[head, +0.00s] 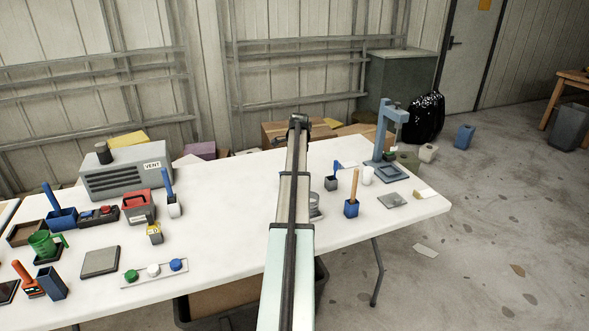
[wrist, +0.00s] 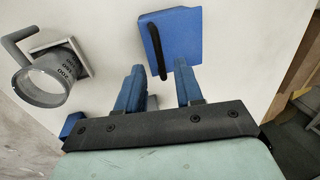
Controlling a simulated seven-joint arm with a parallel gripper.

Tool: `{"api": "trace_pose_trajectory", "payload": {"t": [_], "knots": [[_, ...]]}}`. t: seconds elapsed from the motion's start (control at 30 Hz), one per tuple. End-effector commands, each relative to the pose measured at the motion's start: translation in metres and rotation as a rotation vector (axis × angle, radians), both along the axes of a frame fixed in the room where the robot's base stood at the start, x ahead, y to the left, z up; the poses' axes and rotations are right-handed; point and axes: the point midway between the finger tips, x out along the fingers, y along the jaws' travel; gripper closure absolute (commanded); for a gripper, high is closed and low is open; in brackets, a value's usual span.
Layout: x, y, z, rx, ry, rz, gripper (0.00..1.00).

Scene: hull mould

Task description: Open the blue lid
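The blue lid (wrist: 182,36) is a square blue panel with a dark bar handle (wrist: 154,50), at the top of the wrist view. I cannot make it out in the head view, where my arm covers the middle of the table. My gripper (wrist: 158,67) has two blue fingers, spread apart with nothing between them. The fingertips point at the lid, and the handle lies ahead of the gap between them. I cannot tell how high they are above it, and no contact shows. In the head view my gripper is hidden by my arm.
A grey cup with markings (wrist: 48,80) on a square plate stands to the left in the wrist view. The white table (head: 225,215) holds a blue press (head: 385,135), a blue holder with a wooden handle (head: 351,208) and a strip of coloured caps (head: 153,271).

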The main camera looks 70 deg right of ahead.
Motion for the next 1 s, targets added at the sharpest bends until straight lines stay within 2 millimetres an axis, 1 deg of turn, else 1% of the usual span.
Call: {"api": "trace_pose_trajectory", "payload": {"t": [0.03, 0.1, 0.2, 0.33, 0.6, 0.9, 1.0], "knots": [[0.001, -0.001, -0.006, 0.001, 0.001, 0.0, 0.64], [0.002, -0.002, -0.013, 0.001, 0.001, 0.0, 0.64], [0.003, -0.003, -0.02, 0.0, 0.0, 0.0, 0.64], [0.004, -0.003, -0.023, 0.0, 0.0, 0.0, 0.64], [0.004, -0.003, -0.024, 0.0, 0.0, 0.0, 0.64], [0.004, -0.003, -0.024, 0.0, 0.0, 0.0, 0.93], [0.004, -0.003, -0.024, 0.0, 0.0, 0.0, 1.0]]}}
